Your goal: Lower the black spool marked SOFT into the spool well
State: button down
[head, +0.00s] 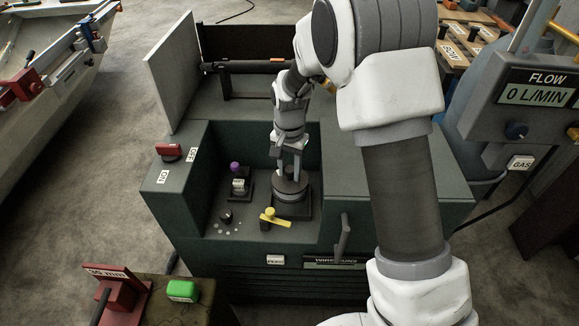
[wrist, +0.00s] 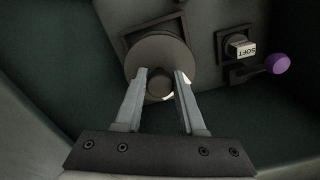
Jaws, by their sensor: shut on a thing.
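My gripper (head: 290,170) is inside the green machine's open bay, its fingers shut on the upright centre knob of a dark round spool (head: 290,189). In the wrist view, both fingertips (wrist: 162,73) sit on either side of the knob, above the spool's grey-brown flange (wrist: 152,50). The spool is over a dark square-edged holder (head: 304,210), which seems to be the spool well; I cannot tell whether the spool is seated or just above it. No mark is readable on the spool. A SOFT label (wrist: 241,49) shows on a small block beside the purple-knobbed lever.
In the bay stand the purple-knobbed lever (head: 235,167), a yellow lever (head: 270,216) and a black knob (head: 226,216). A red ON/OFF switch (head: 168,151) is on the machine's left top. The bay walls are close around my gripper. A gas flow panel (head: 538,90) stands right.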

aim_at(289, 180)
jog(key=shift+f+b, duration=1.35)
jog(key=shift+f, duration=1.25)
jog(key=shift+f, duration=0.6)
grip_release()
jog(key=shift+r+p, duration=3.05)
jog(key=shift+r, duration=1.5)
